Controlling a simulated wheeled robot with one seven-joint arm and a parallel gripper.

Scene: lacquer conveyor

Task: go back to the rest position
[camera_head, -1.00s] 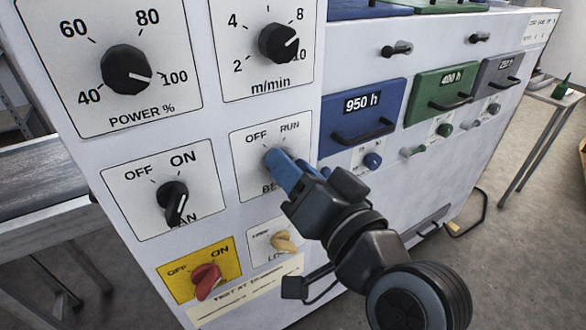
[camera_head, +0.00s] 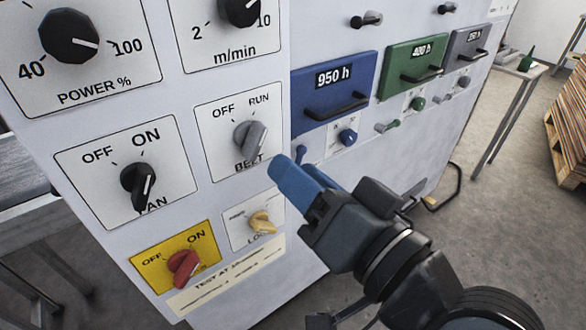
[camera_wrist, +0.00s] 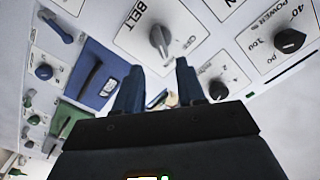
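My gripper (camera_head: 286,172) has blue fingers and is off the panel, to the lower right of the grey BELT knob (camera_head: 250,138) in the head view. In the wrist view my gripper (camera_wrist: 157,82) shows two fingers apart with nothing held between them. The BELT knob (camera_wrist: 160,40) stands beyond the fingertips there, with a visible gap. The rest position itself is not marked in any view.
The white panel (camera_head: 225,205) carries the FAN knob (camera_head: 138,184), a red switch (camera_head: 184,267), a cream knob (camera_head: 262,222) and a blue drawer (camera_head: 322,100) with a projecting handle. A pallet stack (camera_head: 568,140) stands at the far right. Grey floor (camera_head: 520,235) is clear at right.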

